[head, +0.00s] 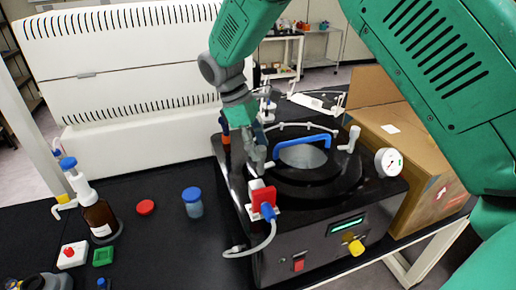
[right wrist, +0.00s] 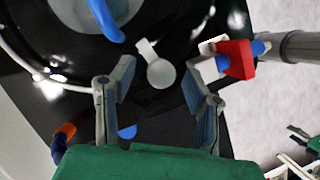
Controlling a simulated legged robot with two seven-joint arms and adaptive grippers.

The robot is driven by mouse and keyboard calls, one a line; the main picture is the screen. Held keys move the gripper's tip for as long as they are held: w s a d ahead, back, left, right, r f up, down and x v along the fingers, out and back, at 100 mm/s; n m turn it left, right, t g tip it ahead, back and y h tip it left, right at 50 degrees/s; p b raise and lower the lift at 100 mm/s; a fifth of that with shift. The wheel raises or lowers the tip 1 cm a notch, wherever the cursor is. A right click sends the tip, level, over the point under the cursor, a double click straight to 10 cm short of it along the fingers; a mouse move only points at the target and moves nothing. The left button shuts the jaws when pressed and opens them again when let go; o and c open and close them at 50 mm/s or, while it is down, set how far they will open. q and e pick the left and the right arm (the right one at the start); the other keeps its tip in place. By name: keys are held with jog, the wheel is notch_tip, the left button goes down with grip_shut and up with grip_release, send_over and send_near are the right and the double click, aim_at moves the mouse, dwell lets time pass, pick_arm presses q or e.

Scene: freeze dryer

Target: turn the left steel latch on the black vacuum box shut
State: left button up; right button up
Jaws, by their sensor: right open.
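The black vacuum box (head: 335,235) stands right of centre, its round lid carrying a blue handle (head: 302,140). In the right wrist view, the left steel latch (right wrist: 160,73) is a pale round knob with a short tab pointing toward the lid (right wrist: 60,50). My right gripper (head: 258,160) is over the box's left side. Its fingers are open, and in the right wrist view its fingertips (right wrist: 157,72) lie on either side of the latch, with gaps visible. In the head view the gripper largely hides the latch. My left gripper is not clearly seen.
A red-and-blue valve (head: 263,195) with a hose sits close to my right gripper at the box's front left. A gauge (head: 388,162) and cardboard box (head: 410,150) are to the right. A brown bottle (head: 98,218) and blue-capped jar (head: 193,203) stand left on the black bench.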

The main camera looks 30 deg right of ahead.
jog(key=v, duration=1.1)
jog(key=shift+w, duration=0.3)
jog(key=shift+a+f, duration=0.1)
